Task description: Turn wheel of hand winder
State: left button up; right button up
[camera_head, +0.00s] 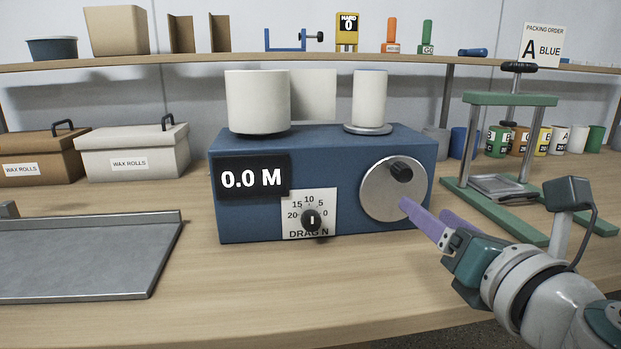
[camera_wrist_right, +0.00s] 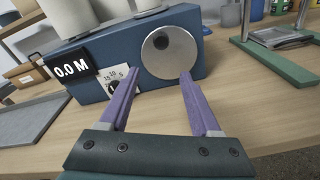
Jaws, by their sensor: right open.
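The hand winder (camera_head: 330,150) is a blue box on the bench with white rolls on top, a display reading 0.0 M and a drag dial (camera_head: 311,219). Its wheel (camera_head: 381,195) is a grey disc on the right of the front face, with a black knob (camera_head: 401,170) near its upper right. My right gripper (camera_head: 424,213), with purple fingers, is just in front of the wheel's lower right, below the knob. In the right wrist view its fingers (camera_wrist_right: 155,90) are apart with nothing between them, and the wheel (camera_wrist_right: 169,53) lies beyond them. My left gripper is not in view.
A grey metal tray (camera_head: 90,262) lies at left. Wax roll boxes (camera_head: 133,150) stand behind it. A green-framed press (camera_head: 510,99) stands right of the winder, close to my right arm. A shelf (camera_head: 380,57) runs above. The bench front is clear.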

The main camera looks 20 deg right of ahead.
aim_at(406, 176)
jog(key=w+d+n, duration=0.1)
jog(key=w, duration=0.2)
jog(key=w+d+r+n+b, duration=0.1)
jog(key=w, duration=0.2)
jog(key=w+d+n, duration=0.1)
jog(key=w, duration=0.2)
jog(key=shift+w+r+t+h, duration=0.2)
jog(key=shift+w+t+h, duration=0.05)
jog(key=shift+t+h, duration=0.05)
grip_shut()
dwell(0.3)
